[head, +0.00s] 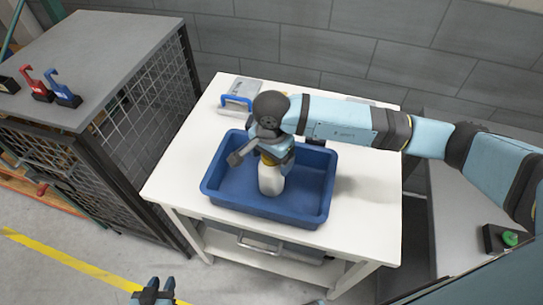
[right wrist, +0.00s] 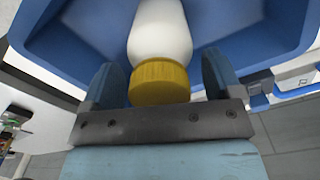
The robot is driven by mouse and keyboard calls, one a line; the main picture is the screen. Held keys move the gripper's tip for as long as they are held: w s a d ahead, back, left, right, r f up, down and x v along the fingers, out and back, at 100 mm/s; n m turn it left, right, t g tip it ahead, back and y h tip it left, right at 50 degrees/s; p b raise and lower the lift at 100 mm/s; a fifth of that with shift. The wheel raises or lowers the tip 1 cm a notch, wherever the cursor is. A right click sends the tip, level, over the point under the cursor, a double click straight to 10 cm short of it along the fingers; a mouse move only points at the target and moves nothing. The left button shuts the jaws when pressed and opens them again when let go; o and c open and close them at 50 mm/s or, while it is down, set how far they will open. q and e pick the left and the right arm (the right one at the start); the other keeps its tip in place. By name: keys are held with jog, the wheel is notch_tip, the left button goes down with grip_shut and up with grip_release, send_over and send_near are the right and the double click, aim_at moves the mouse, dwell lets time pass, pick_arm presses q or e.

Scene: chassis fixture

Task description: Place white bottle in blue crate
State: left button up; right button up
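The white bottle (head: 271,181) has a yellow cap (right wrist: 160,82) and is upright inside the blue crate (head: 215,186), near its middle. My right gripper (head: 262,155) is over the crate at the bottle's top. In the right wrist view its two fingers stand on either side of the cap, with a visible gap on the right side, so it looks open around the cap. Whether the bottle's base touches the crate floor is hard to tell. My left gripper (head: 154,289) is at the bottom edge of the head view, empty, its fingertips apart.
The crate stands on a white table (head: 170,180). A grey item with a blue handle (head: 238,101) lies behind the crate. A mesh-sided cabinet (head: 100,45) at left carries a red and a blue clamp-like item (head: 62,88). A green button box (head: 508,239) is at right.

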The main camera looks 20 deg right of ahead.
jog(key=shift+r, duration=0.55)
notch_tip(320, 180, up, 11)
jog(key=b, duration=0.2)
